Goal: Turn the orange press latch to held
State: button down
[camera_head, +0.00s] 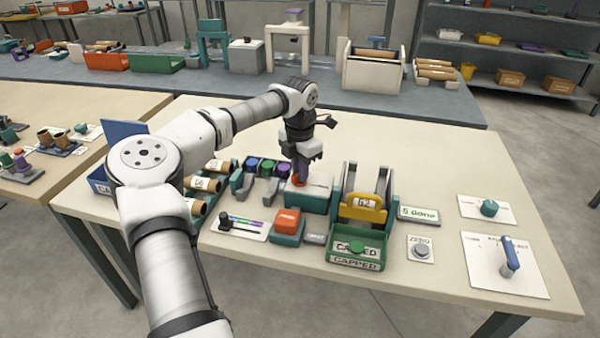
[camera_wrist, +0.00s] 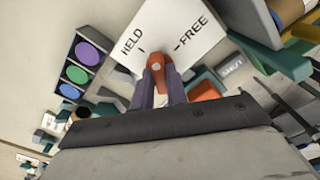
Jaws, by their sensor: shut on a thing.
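The orange press latch (camera_wrist: 156,64) sits on a white plate (camera_wrist: 168,22) marked HELD on the left and FREE on the right in the wrist view. Its visible end lies near the two tick marks, slightly nearer the HELD tick. I cannot tell its exact setting. My gripper (camera_wrist: 160,88) is shut on the latch, one finger on each side; the fingers hide part of it. In the head view my gripper (camera_head: 301,176) points down onto the latch (camera_head: 299,182), on top of a teal block (camera_head: 307,203).
Blue, green and purple spools (camera_head: 267,167) stand close left of the block. A machine with a yellow part (camera_head: 362,208) stands close right. An orange button (camera_head: 287,220) and a green CAPPED tray (camera_head: 356,252) are in front. The table behind the block is clear.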

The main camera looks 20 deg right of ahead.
jog(key=n+b, duration=0.1)
jog(key=n, duration=0.2)
jog(key=shift+n, duration=0.4)
jog(key=shift+n+b, duration=0.35)
jog(key=shift+n, duration=1.35)
jog(key=c, duration=1.4)
grip_release()
notch_tip(320, 180, up, 14)
jog(key=b, duration=0.1)
jog(key=shift+b, duration=0.4)
jog(key=shift+f, duration=0.1)
